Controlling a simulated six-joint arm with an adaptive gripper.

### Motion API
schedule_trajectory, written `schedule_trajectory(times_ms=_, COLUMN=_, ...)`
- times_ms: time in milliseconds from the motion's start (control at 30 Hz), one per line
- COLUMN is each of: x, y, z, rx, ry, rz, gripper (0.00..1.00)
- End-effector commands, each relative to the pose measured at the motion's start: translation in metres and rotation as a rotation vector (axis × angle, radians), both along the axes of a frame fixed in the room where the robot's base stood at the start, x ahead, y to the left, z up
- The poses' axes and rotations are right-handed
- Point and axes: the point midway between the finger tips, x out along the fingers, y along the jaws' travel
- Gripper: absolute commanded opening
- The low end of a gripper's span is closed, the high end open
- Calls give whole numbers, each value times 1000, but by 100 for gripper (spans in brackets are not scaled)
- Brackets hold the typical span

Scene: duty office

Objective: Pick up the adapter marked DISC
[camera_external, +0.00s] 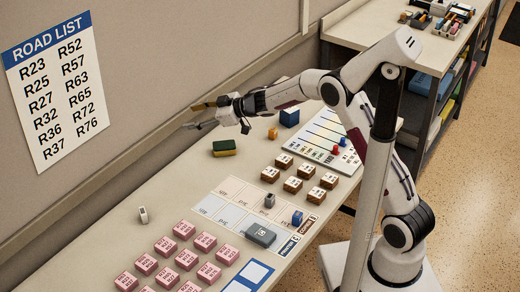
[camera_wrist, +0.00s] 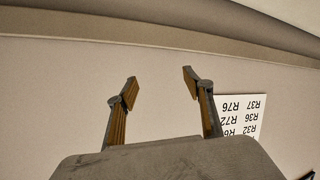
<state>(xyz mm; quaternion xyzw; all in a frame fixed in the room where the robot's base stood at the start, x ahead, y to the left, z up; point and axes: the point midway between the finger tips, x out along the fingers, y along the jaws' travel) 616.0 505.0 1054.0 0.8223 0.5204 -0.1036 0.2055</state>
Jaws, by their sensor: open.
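My gripper (camera_external: 198,115) is open and empty, held above the back of the table near the wall. No marking DISC can be read in either view, so I cannot tell which thing is that adapter. Small pieces that may be adapters are a grey-white one (camera_external: 142,214) on the bare table, a grey one (camera_external: 269,200) and a blue one (camera_external: 297,217) on the printed mat (camera_external: 228,193), and an orange one (camera_external: 272,133) farther back.
Pink labelled blocks (camera_external: 165,246) stand at the front left, brown ones (camera_external: 293,184) mid-table. A sponge (camera_external: 224,148), a blue box (camera_external: 289,117) and a lined board (camera_external: 325,140) are behind. The ROAD LIST poster (camera_external: 55,90) hangs on the wall.

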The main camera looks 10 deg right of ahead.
Motion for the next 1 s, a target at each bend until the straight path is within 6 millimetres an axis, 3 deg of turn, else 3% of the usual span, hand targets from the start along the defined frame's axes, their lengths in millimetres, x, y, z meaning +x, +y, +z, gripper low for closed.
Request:
schedule_trajectory(times_ms=200, x=-40, y=57, z=-52, rx=17, ry=49, rz=183, gripper=51)
schedule_trajectory(times_ms=500, x=-113, y=112, z=-124, rx=32, ry=142, rz=434, gripper=51)
schedule_trajectory(times_ms=733, x=-162, y=132, z=-166, rx=32, ry=211, rz=577, gripper=51)
schedule_trajectory(times_ms=1000, x=-179, y=136, z=-179, rx=32, ry=235, rz=626, gripper=51)
